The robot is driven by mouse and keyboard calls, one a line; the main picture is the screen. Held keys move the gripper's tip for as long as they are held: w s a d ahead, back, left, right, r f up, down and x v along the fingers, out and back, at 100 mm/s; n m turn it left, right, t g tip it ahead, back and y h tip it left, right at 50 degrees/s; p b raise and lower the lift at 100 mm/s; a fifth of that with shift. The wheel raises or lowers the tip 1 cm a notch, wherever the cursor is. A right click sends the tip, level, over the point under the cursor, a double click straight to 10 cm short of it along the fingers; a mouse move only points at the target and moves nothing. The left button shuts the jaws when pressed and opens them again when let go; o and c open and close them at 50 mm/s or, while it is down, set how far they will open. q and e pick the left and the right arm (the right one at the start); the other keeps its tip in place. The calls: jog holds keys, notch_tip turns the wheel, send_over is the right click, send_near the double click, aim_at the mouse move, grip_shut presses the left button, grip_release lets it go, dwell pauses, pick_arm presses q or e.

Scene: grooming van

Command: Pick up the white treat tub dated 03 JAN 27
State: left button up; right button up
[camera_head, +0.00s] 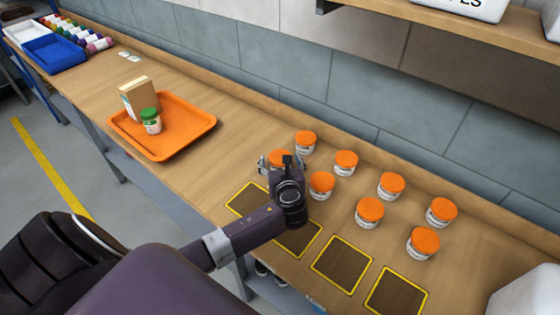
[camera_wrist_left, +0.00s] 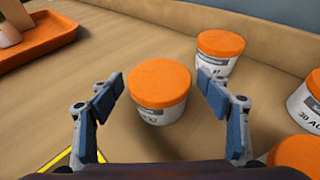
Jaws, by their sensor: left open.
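Several white treat tubs with orange lids stand on the wooden bench. My left gripper (camera_head: 282,163) is open above the bench at the left end of the group. In the left wrist view the nearest tub (camera_wrist_left: 160,90) stands upright between the two open fingers of the gripper (camera_wrist_left: 165,95), apart from them. Its label print is too small and tilted to read. In the head view this tub (camera_head: 279,157) is partly hidden by the gripper. A second tub (camera_wrist_left: 217,55) stands just behind it to the right. No date can be read for certain. My right gripper is not in view.
Other tubs (camera_head: 371,212) stand close by on the right. An orange tray (camera_head: 185,133) with a box (camera_head: 138,98) and a green-lidded jar (camera_head: 151,121) lies to the left. Yellow-edged dark squares (camera_head: 341,264) line the front edge. A tiled wall bounds the back.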

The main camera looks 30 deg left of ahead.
pick_arm(q)
jog(key=shift+w+a+f, duration=0.1)
jog(key=shift+w+a, duration=0.05)
jog(key=c, duration=1.2)
jog(key=shift+c, duration=0.6)
